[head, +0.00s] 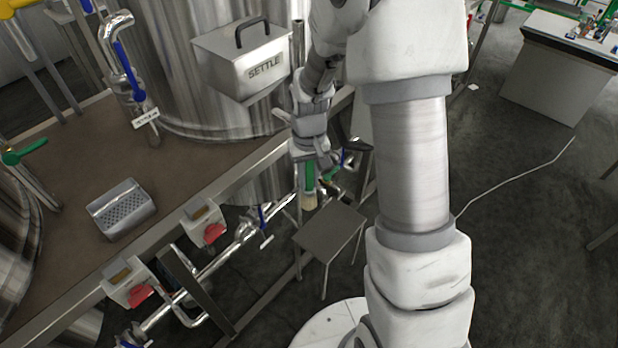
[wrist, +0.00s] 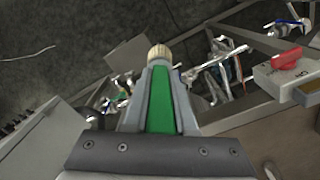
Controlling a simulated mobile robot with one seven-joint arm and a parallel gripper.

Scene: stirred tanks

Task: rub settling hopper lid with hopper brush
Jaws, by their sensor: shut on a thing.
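The settling hopper (head: 243,66) is a metal box marked SETTLE, mounted against the large steel tank at the upper middle of the head view. Its lid (head: 228,39) is on top and carries a dark arched handle. My gripper (head: 309,170) is shut on the hopper brush, which has a green handle and pale bristles (head: 310,201). The brush points downward, below and to the right of the hopper and apart from it. In the wrist view the green handle (wrist: 160,105) lies between the fingers, with the bristles (wrist: 159,54) beyond them.
A small grey stand (head: 329,232) is below the brush. A brown platform (head: 75,175) with a perforated metal box (head: 121,209) lies at left. Pipes and red-knobbed boxes (head: 212,228) line its edge. Open floor is at right, with a workbench (head: 560,65) at the back.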

